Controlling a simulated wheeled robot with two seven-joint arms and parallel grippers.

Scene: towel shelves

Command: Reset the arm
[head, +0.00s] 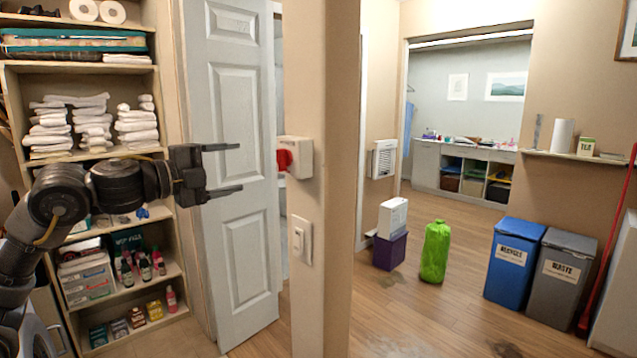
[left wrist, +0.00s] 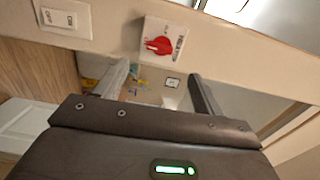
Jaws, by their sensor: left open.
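My left arm reaches in from the left in the head view, in front of the towel shelves. My left gripper (head: 225,168) is open and empty, its two fingers pointing right toward the wall edge. It is apart from the red rotary switch (head: 285,159) on that wall. In the left wrist view the open fingers (left wrist: 158,92) show with nothing between them, and the red switch (left wrist: 158,45) is beyond them. My right gripper is not in view.
The shelf unit (head: 100,68) holds stacked white towels (head: 92,122), bottles and boxes. A white door (head: 235,270) stands behind the gripper. A light switch (head: 300,238) is on the wall edge. Bins (head: 515,260), a green bag (head: 435,252) and open floor lie at right.

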